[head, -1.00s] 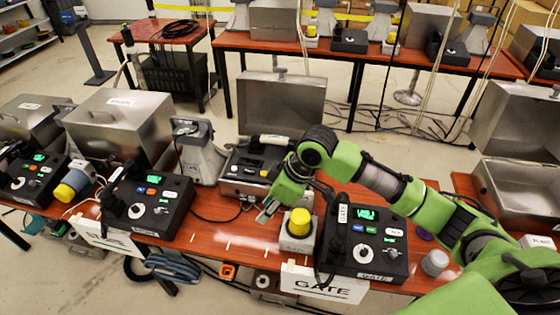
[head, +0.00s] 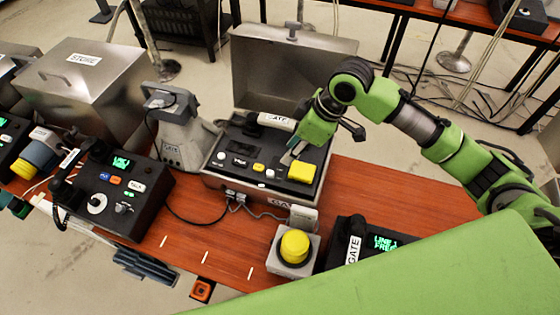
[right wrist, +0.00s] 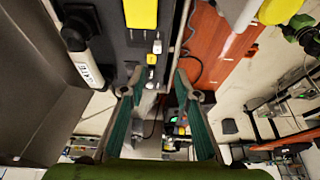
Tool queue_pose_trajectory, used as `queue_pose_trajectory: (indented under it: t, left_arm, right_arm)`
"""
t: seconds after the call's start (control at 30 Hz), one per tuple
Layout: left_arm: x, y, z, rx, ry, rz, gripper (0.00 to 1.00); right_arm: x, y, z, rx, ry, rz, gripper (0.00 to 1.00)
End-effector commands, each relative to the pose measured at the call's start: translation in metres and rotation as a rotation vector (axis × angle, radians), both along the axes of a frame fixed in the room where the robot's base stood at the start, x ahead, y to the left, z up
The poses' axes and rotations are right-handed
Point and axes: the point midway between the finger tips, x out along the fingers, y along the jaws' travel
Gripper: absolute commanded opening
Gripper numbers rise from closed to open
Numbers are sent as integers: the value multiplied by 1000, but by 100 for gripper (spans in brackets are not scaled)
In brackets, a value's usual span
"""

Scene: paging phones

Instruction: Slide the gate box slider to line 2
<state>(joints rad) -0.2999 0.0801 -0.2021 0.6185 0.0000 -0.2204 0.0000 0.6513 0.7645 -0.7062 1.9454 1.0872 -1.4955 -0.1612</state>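The gate box (head: 212,182) is an open grey metal box with a dark control panel and its lid raised behind. On the panel are a white handset labelled GATE (head: 276,121), a large yellow block (head: 301,172), a small yellow button (head: 258,167) and small white knobs (head: 221,156). I cannot tell for certain which is the slider, or read its line marks. My right gripper (head: 290,154) hovers over the panel's right part, behind the yellow block. In the right wrist view its fingers (right wrist: 157,82) are apart and empty, with the panel (right wrist: 118,40) beyond them. My left gripper is not in view.
A yellow button on a grey base (head: 294,246) and the gate phone (head: 349,240) stand in front of the box. A grey speaker (head: 180,135) and another phone (head: 115,195) are at left. Cables cross the red table (head: 215,240). Bare tabletop lies right of the box.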

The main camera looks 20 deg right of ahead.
Motion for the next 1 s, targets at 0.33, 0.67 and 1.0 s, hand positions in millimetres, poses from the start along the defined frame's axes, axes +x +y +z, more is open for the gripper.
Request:
queue_pose_trajectory:
  t: [0.33,0.67,1.0]
  left_arm:
    - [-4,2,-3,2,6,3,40]
    - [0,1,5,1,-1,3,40]
    - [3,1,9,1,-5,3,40]
  right_arm:
    - [4,7,-25,2,3,-1,29]
    - [18,29,-89,0,4,-1,29]
    - [28,42,-130,-1,0,-1,29]
